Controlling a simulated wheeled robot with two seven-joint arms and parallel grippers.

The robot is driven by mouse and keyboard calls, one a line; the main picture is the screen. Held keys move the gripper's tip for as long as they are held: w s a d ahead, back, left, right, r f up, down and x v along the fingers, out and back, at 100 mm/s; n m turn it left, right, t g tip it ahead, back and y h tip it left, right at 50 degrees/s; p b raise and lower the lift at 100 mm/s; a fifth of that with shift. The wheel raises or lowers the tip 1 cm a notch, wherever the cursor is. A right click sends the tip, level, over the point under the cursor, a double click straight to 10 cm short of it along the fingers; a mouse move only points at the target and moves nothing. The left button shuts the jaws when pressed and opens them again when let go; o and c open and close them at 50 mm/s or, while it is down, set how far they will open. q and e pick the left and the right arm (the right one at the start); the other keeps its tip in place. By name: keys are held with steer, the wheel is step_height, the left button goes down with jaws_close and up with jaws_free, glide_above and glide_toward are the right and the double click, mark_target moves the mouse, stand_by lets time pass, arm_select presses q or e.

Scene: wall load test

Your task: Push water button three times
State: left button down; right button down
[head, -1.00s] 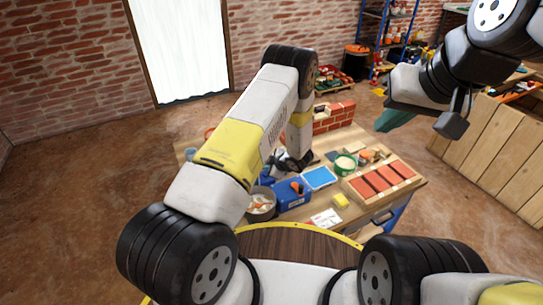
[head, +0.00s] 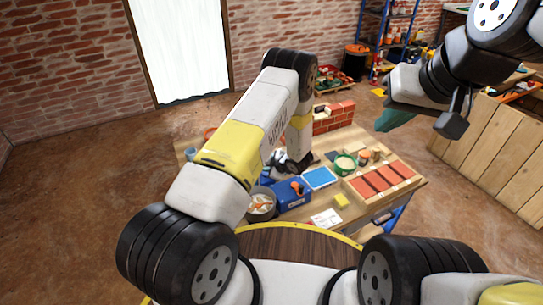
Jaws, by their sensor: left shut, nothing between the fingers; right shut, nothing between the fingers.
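My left gripper (head: 284,165) is low over the workbench, partly hidden behind my forearm, and shut. A blue box (head: 292,194) with orange and dark parts on top stands just in front of it. I cannot make out a water button; it may be hidden by the arm or too small to tell. I cannot tell whether the gripper touches anything.
The wooden workbench (head: 410,194) holds a pot (head: 262,207), a blue tray (head: 319,178), a green-rimmed tub (head: 345,164), several red bricks (head: 382,180), a yellow sponge (head: 341,200) and a small brick wall (head: 334,117). Open floor lies to the left.

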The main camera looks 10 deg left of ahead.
arm_select(q)
steer(key=shift+f, duration=0.65)
stand_by(0.5)
steer(key=shift+r, duration=1.1)
steer(key=shift+r, duration=2.55)
